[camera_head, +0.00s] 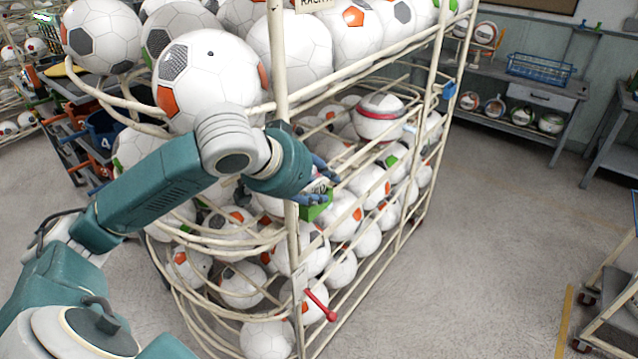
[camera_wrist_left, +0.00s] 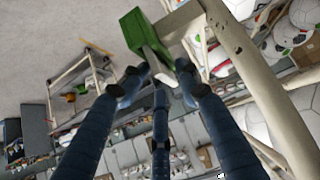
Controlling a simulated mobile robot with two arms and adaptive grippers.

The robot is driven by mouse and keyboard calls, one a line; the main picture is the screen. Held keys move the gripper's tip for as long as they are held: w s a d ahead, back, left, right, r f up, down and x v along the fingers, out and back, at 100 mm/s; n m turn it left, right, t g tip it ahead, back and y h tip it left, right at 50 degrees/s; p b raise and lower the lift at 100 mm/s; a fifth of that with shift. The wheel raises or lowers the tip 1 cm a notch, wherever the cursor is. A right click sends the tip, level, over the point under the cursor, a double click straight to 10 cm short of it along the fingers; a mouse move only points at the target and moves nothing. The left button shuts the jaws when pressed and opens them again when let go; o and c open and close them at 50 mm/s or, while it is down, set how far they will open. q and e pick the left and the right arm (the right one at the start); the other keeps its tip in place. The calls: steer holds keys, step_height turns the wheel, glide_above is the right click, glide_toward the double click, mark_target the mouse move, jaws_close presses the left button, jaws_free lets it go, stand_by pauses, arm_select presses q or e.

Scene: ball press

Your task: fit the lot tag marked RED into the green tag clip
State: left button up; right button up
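The green tag clip (camera_head: 316,207) is on the rack's front post, partly behind my left gripper's blue fingers. It also shows in the left wrist view (camera_wrist_left: 138,32), just beyond the fingertips. A small pale tag (camera_wrist_left: 163,72) lies among the fingertips of my left gripper (camera_wrist_left: 161,76), with its far end at the clip. I cannot tell how far it sits in the clip, nor read its marking. In the head view the left gripper (camera_head: 318,182) is at the clip, fingers above and below it. Whether the fingers press on the tag is unclear. My right gripper is not in view.
The cream wire rack (camera_head: 283,130) is full of balls and its post stands close to the fingers. A red-handled lever (camera_head: 320,304) sticks out lower down. Open grey floor (camera_head: 480,240) lies to the right, with a shelf bench (camera_head: 530,85) behind.

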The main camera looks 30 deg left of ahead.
arm_select(q)
steer(key=shift+a, duration=0.15)
steer(key=shift+s+a+r, duration=0.1)
steer(key=shift+s+r, duration=0.2)
steer(key=shift+r, duration=0.1)
steer(key=v, duration=1.1)
steer(key=shift+s, duration=0.1)
steer(key=shift+f, duration=0.1)
